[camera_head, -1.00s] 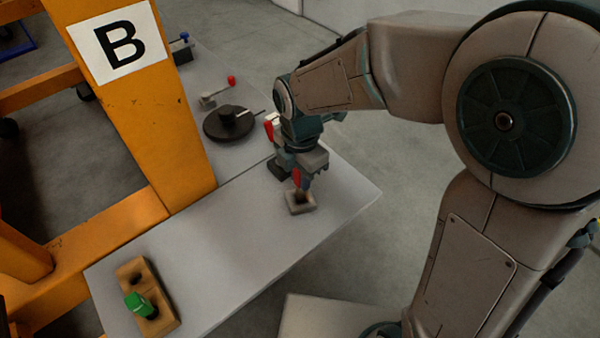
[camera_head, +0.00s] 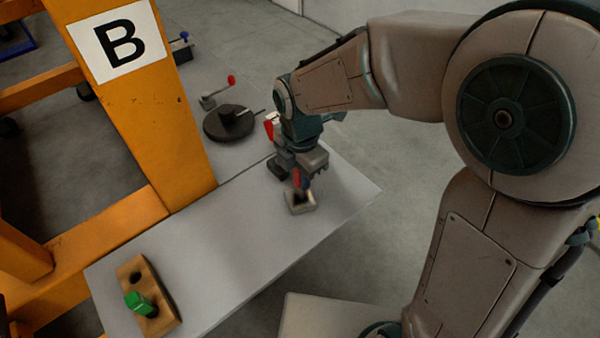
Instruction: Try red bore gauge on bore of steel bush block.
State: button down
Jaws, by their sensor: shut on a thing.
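The steel bush block (camera_head: 300,208) sits on the grey bench near its far right end, with a dark bore in its top. My gripper (camera_head: 299,183) is right above it, pointing down, shut on the red bore gauge (camera_head: 297,178). Only a little red shows between the fingers. The gauge's lower end is over or at the bore; I cannot tell whether it is inside. A wooden holder (camera_head: 133,267) lies at the near left of the bench, with a green gauge (camera_head: 140,303) in one hole and another hole empty.
An orange frame post with a "B" sign (camera_head: 120,40) stands left of the bench. Behind it are a black round fixture (camera_head: 229,122) and a red-knobbed lever clamp (camera_head: 217,92). The bench (camera_head: 210,240) is clear between holder and block.

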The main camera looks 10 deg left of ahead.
jog(key=shift+s+f, duration=0.1)
jog(key=shift+f, duration=0.05)
jog(key=shift+r+p, duration=2.5)
jog(key=shift+r, duration=0.6)
jog(key=shift+f, duration=0.1)
